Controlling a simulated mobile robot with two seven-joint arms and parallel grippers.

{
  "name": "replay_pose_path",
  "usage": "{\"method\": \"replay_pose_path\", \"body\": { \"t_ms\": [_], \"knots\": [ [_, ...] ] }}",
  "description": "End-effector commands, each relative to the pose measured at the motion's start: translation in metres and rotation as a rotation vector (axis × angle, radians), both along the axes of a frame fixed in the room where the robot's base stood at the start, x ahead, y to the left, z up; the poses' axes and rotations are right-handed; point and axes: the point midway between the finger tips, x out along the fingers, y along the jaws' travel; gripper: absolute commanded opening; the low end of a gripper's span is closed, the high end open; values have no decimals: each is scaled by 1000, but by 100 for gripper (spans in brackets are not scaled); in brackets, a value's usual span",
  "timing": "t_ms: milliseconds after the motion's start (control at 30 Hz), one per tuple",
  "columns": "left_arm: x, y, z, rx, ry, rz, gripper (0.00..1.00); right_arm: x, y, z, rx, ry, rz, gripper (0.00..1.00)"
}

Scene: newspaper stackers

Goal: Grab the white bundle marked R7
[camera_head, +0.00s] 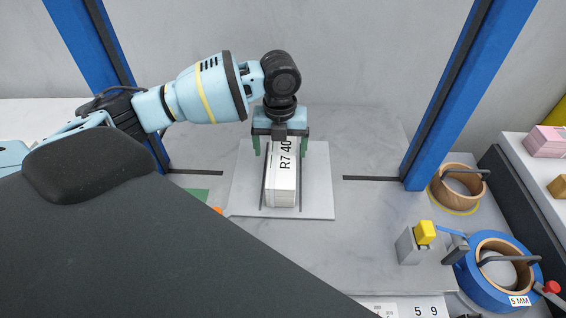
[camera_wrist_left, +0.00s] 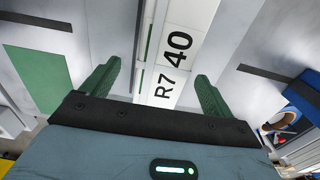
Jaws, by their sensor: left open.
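The white bundle marked "R7 40" (camera_head: 283,180) lies lengthwise on a pale square plate (camera_head: 318,200) in the middle of the table. It also shows in the left wrist view (camera_wrist_left: 183,30), running between the fingers. My left gripper (camera_head: 281,148) is over the far part of the bundle, pointing down, with one green finger on each side. In the left wrist view the gripper (camera_wrist_left: 158,88) is open, with a gap between each finger and the bundle. Its body hides the bundle's far end in the head view. My right gripper is not in view.
Blue posts (camera_head: 440,100) stand left and right of the plate. At the right are a brown tape roll (camera_head: 447,190), a blue roll marked "5 MM" (camera_head: 480,285) and a grey block with a yellow top (camera_head: 425,232). Pink bundles (camera_head: 545,141) lie farther right. A dark panel covers the lower left.

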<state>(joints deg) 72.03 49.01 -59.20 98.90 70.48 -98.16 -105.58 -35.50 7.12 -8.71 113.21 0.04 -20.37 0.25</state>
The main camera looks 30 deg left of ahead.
Motion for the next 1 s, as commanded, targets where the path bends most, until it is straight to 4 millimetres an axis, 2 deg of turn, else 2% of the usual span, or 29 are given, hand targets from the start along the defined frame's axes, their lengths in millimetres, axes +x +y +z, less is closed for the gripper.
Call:
{"method": "replay_pose_path", "body": {
  "t_ms": [167, 500, 767, 833, 1000],
  "knots": [
    [1, -1, -6, 0, 1, 0, 87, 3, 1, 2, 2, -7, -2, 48],
    [5, -2, -48, -1, 1, 0, 87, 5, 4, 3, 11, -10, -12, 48],
    [5, -2, -51, 0, -1, 0, 87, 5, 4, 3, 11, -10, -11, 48],
    [5, -2, -51, 0, -1, 0, 82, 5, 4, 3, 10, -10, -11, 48],
    [5, -2, -51, 0, -1, 0, 60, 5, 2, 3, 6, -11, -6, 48]
  ]
}}
